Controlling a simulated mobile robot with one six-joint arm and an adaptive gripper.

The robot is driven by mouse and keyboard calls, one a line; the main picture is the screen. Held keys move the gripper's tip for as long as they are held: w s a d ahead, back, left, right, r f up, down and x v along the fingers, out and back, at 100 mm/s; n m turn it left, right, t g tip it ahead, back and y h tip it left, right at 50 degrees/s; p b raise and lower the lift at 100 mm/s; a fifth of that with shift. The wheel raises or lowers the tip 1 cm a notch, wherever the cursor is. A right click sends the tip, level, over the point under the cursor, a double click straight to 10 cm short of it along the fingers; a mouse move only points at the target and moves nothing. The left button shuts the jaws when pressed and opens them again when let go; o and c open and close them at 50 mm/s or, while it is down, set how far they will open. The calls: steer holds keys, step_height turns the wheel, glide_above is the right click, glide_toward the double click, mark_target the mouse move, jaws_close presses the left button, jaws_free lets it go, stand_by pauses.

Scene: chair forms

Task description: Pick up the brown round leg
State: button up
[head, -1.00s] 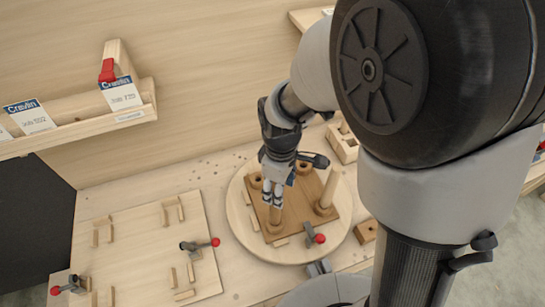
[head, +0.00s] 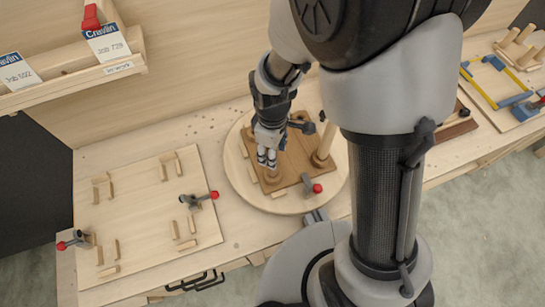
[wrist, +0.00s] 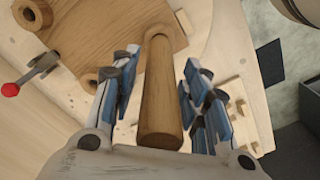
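The brown round leg (wrist: 160,95) runs between the two fingers of my gripper (wrist: 162,92) in the wrist view, with its near end toward the camera. Its far end meets a corner of the brown board (wrist: 110,30). The fingers are apart, with a narrow gap showing on each side of the leg. The leg is mostly hidden there by the fingers.
Another round leg (head: 324,143) stands upright on the board's right side. The board lies on a round pale turntable (head: 240,185). A red-knobbed clamp (head: 312,187) sits at its front edge. A jig panel (head: 145,215) with small pegs lies to the left.

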jaws_close()
stand_by(0.4)
